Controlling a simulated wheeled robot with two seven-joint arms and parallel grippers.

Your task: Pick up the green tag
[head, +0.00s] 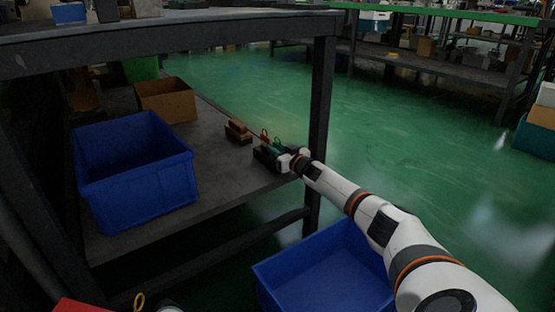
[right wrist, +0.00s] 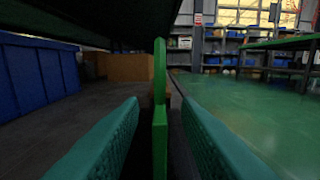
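The green tag (right wrist: 160,110) stands upright and edge-on in the middle of the right wrist view, between the two teal finger pads. My right gripper (right wrist: 160,140) is open around it, with a gap showing on each side. In the head view, my right gripper (head: 268,156) is at the edge of the grey shelf, and the green tag (head: 277,146) shows just above its fingers. A red tag loop (head: 264,134) shows just left of the green one. What bears the tag is mostly hidden by the gripper. My left gripper cannot be made out.
A blue bin (head: 135,170) and a brown box (head: 166,101) stand on the shelf, left of brown blocks (head: 238,131). The dark table post (head: 322,110) is close to my right arm. Another blue bin (head: 325,275) is below. A yellow loop (head: 139,301) shows at bottom left.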

